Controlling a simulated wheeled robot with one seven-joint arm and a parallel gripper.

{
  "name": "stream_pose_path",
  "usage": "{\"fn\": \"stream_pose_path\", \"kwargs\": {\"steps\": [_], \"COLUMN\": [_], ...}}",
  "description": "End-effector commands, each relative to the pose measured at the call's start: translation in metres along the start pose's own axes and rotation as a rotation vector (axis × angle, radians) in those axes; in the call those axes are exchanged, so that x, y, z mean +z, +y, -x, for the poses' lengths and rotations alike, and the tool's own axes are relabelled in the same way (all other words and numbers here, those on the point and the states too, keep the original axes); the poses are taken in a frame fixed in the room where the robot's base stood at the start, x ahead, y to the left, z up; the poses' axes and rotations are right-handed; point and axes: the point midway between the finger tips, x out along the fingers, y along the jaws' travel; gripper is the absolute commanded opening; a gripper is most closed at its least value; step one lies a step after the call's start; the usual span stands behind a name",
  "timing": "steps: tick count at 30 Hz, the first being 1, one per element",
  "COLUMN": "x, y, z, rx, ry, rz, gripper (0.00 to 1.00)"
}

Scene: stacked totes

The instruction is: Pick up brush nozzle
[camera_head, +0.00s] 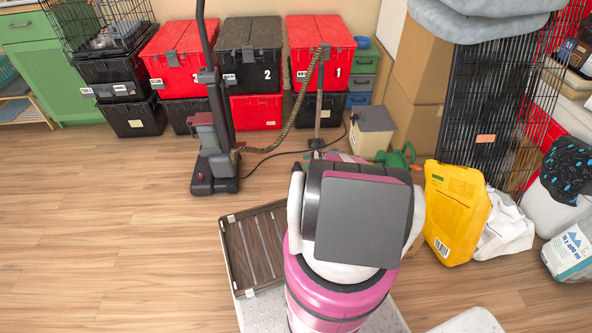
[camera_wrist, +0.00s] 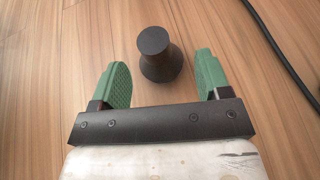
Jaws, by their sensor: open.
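A dark grey, round, waisted piece, which looks like the brush nozzle (camera_wrist: 158,57), is on the wood floor in the wrist view. It lies just beyond my gripper (camera_wrist: 162,84), roughly midway between the two green fingers. The fingers are wide apart with nothing between their pads, and I see no contact with the piece. In the head view my own body hides the gripper, and I cannot make out the nozzle there.
A black cord (camera_wrist: 282,55) runs along the floor at the right in the wrist view. In the head view an upright vacuum (camera_head: 214,160) stands before stacked totes (camera_head: 250,55). A yellow bag (camera_head: 455,212) is at right. The left floor is clear.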

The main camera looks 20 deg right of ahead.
Motion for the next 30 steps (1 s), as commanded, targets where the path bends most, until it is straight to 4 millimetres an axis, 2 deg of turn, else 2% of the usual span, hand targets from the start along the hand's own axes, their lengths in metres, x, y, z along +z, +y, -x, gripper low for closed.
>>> {"fn": "stream_pose_path", "kwargs": {"steps": [3, 11, 19, 27, 29, 30], "x": [0.0, 0.002, 0.004, 0.004, 0.004, 0.004], "y": [0.0, 0.003, 0.006, 0.007, 0.007, 0.007], "z": [-0.017, -0.035, -0.07, -0.074, -0.074, -0.074], "rx": [0.002, 0.002, 0.001, 0.0, 0.0, 0.001], "ry": [-0.001, 0.001, 0.0, 0.001, 0.001, 0.001], "rz": [0.001, 0.002, 0.003, 0.002, 0.002, 0.002], "gripper": [0.7, 0.7, 0.7, 0.7, 0.54, 0.41]}}
